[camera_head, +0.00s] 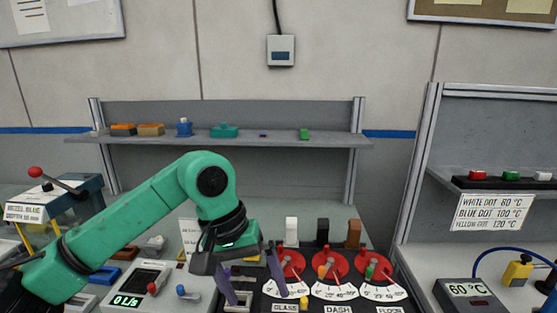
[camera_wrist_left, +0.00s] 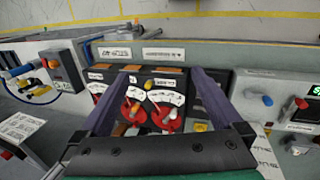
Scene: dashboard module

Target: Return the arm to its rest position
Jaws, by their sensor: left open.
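My green left arm (camera_head: 132,213) reaches in from the left and bends down at the wrist. My left gripper (camera_head: 252,284) is open, with two purple fingers pointing down beside the dial panel. Nothing shows between the fingers in the head view. The red dials are labelled GLASS (camera_head: 290,264), DASH (camera_head: 331,264) and FLOOR (camera_head: 371,266). In the wrist view, the open left gripper (camera_wrist_left: 164,78) frames part of the panel and its red dials (camera_wrist_left: 165,117). Whether a finger touches the panel I cannot tell. My right gripper is not in view.
A unit with a lit display (camera_head: 136,286) stands left of the gripper. A red-knobbed lever device (camera_head: 60,195) is at far left. A shelf (camera_head: 285,141) with small parts crosses the back. A 60 °C box (camera_head: 468,294) stands at right.

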